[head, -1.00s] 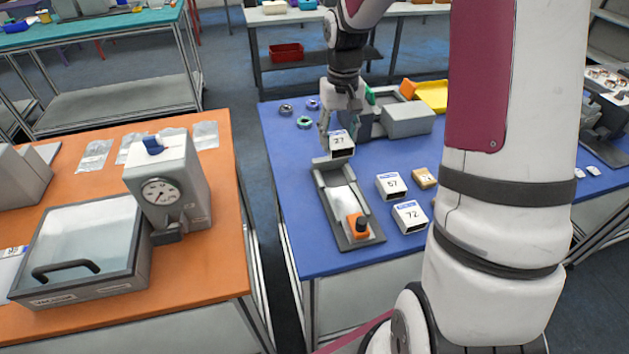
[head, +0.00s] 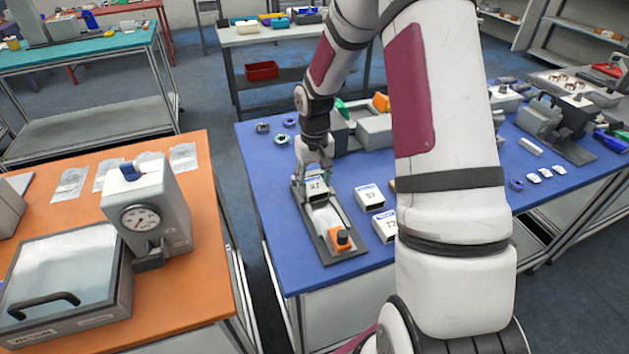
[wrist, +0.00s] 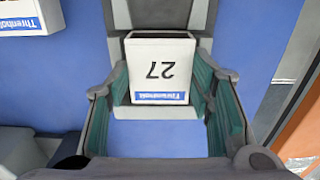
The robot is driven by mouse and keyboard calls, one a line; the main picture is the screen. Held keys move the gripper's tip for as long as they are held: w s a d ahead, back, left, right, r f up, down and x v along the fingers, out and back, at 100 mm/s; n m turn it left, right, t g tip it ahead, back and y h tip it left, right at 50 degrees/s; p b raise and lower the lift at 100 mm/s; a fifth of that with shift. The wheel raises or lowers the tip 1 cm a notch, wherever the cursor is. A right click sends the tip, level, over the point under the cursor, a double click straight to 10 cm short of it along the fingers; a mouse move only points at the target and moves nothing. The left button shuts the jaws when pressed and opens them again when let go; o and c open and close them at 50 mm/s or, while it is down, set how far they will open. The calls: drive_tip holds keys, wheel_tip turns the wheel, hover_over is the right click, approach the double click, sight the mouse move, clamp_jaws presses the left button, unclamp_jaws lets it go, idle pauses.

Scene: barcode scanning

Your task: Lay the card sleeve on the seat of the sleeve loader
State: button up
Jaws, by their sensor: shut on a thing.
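The card sleeve (head: 317,187) is a small white open-ended box marked 27 with a blue band. It also shows in the wrist view (wrist: 160,68), between the green finger pads. My gripper (head: 315,174) is shut on its sides. The sleeve loader (head: 354,246) is a long grey fixture with a pale channel and an orange block with a black knob at its near end. The sleeve is at the loader's far end, roughly in line with the channel. The sleeve hides the seat under it, and I cannot tell whether it touches.
Two similar boxes, 57 (head: 369,197) and 72 (head: 385,227), stand right of the loader on the blue table (head: 278,230). A grey machine (head: 372,131) stands behind. Small rings (head: 281,139) lie at the back left. The orange table (head: 212,240) is across a gap.

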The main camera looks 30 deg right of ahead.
drive_tip(key=shift+f, duration=0.2)
drive_tip(key=o, duration=0.8)
drive_tip(key=shift+r, duration=0.1)
wheel_tip(320, 180, up, 12)
drive_tip(key=b, duration=0.1)
wheel_tip(320, 180, up, 7)
drive_tip(key=t, duration=0.1)
hover_over(314, 185)
drive_tip(key=s+a, duration=0.4)
drive_tip(key=shift+s+a+r+n+t, duration=0.6)
drive_tip(key=shift+s+a+r, duration=0.95)
drive_tip(key=shift+s, duration=1.8)
drive_tip(key=shift+s+a+r+n+t, duration=0.2)
drive_tip(key=shift+s+a+r+t, duration=1.05)
drive_tip(key=shift+s, duration=2.05)
drive_tip(key=shift+s+a+r+n+t, duration=0.4)
drive_tip(key=shift+s+a+r, duration=1.5)
drive_tip(key=shift+s, duration=1.45)
